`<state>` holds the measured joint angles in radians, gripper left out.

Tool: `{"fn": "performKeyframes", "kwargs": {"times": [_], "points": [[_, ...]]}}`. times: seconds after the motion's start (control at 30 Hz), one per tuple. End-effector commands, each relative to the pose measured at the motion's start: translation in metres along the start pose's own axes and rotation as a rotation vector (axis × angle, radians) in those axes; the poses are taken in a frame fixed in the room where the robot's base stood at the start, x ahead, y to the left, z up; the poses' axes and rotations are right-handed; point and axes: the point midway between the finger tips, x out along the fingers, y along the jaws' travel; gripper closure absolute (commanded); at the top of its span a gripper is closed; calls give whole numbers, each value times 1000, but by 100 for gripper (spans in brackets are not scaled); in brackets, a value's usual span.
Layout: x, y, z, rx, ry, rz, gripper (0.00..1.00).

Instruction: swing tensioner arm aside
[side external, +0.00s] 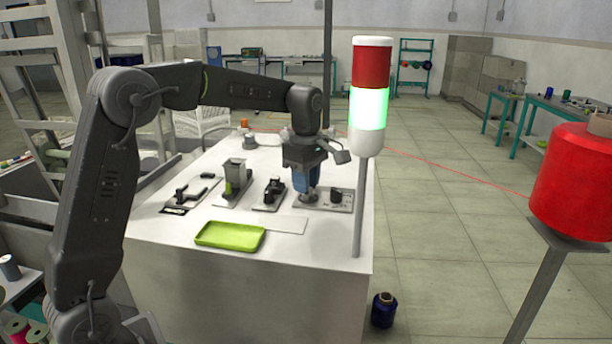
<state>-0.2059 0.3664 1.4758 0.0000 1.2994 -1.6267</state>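My gripper (308,194) points down over the fixture plate (345,205) at the right end of a row of small devices on the white table. Its fingers are small and partly hidden here, so I cannot tell whether they are open or shut, or touching anything. A small dark knob (336,194) stands on that plate, just right of my gripper. I cannot make out for certain which part is the tensioner arm. A black device on a plate (273,192) is left of my gripper, and a plate with a black lever-like handle (190,193) is farther left.
A grey block-shaped holder (235,172) stands between the left devices. A green tray (230,236) lies at the front. The signal tower (371,95), lit green, rises at the right edge. A thin red thread (450,170) runs from the large red spool (574,185) behind the tower.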

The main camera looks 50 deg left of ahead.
Motion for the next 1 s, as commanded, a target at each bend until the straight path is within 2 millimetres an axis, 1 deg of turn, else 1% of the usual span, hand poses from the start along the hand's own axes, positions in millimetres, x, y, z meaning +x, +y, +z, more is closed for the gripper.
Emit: {"fn": "performKeyframes", "kwargs": {"times": [0.03, 0.2, 0.43, 0.8, 1.0], "points": [[0, 0, 0, 0, 0, 0, 77], [0, 0, 0, 0, 0, 0, 94], [0, 0, -2, -1, 0, 1, 94], [-1, -5, -17, -1, 0, 2, 94], [-1, -5, -18, 0, 0, 2, 94]]}}
